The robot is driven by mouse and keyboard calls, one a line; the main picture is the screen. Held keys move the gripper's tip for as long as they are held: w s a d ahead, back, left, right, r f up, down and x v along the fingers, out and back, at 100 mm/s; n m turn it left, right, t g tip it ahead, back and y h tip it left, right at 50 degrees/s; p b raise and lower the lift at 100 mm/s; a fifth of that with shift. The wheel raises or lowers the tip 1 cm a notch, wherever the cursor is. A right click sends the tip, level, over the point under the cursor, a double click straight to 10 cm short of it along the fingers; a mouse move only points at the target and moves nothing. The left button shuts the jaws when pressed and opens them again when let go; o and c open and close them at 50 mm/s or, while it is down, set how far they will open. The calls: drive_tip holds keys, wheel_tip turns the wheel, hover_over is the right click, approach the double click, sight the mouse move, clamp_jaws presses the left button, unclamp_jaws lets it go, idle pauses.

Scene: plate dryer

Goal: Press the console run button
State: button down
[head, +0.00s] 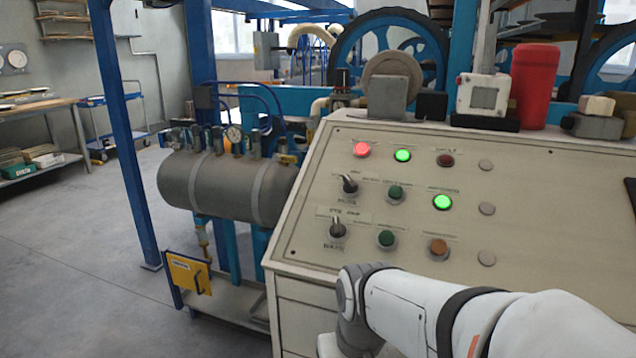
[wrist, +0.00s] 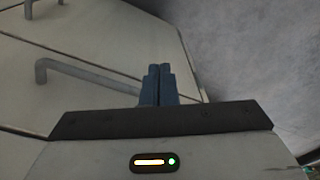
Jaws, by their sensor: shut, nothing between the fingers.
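The console (head: 322,200) has a sloped cream panel in the head view with several buttons and two black selector knobs. A red lamp (head: 362,149) and two green ones (head: 402,155) (head: 442,202) are lit. A dark green button (head: 395,192), another dark green button (head: 386,238) and an orange-brown button (head: 439,246) are unlit. The labels are too small to read, so I cannot tell which is the run button. My gripper (wrist: 160,70) shows in the wrist view, shut and empty, in front of pale cabinet faces. In the head view my arm hides the panel's lower front, and the gripper is out of sight.
A grey tank (head: 225,188) with valves and a gauge stands left of the console. A red cylinder (head: 535,85) and a white box (head: 482,95) stand behind the panel's top edge. A grey handle (wrist: 75,72) shows in the wrist view. Floor is clear at left.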

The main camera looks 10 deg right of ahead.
drive_tip(key=w+d+r+m+t+y+p, duration=0.2)
drive_tip(key=w+d+r+m+p, duration=0.1)
drive_tip(key=r+p, duration=0.5)
drive_tip(key=w+d+r+m+t+y+p, duration=0.2)
drive_tip(key=w+d+r+m+p, duration=0.2)
drive_tip(key=r, duration=1)
drive_tip(key=w+d+r+m+t+y+p, duration=0.1)
drive_tip(key=w+d+r+m+t+p, duration=0.1)
drive_tip(key=w+d+r+p, duration=0.4)
wheel_tip(320, 180, up, 6)
drive_tip(key=w+m+p, duration=0.1)
drive_tip(key=w+p, duration=0.1)
drive_tip(key=p, duration=0.5)
drive_tip(key=shift+w+d+f+m+y, duration=0.15)
drive_tip(key=shift+w+f+m+y, duration=0.15)
drive_tip(key=shift+w+y, duration=0.1)
drive_tip(key=shift+f, duration=0.1)
drive_tip(key=b, duration=0.4)
hover_over(395, 193)
drive_tip(key=s, duration=0.2)
drive_tip(key=f, duration=0.6)
drive_tip(key=shift+s+f, duration=0.2)
drive_tip(key=shift+w+d+f+b, duration=0.1)
drive_tip(key=shift+w+f+b, duration=0.25)
drive_tip(key=shift+f+b, duration=0.2)
drive_tip(key=shift+w+d+f+b, duration=0.2)
drive_tip(key=shift+f+b, duration=0.1)
drive_tip(key=shift+b, duration=0.2)
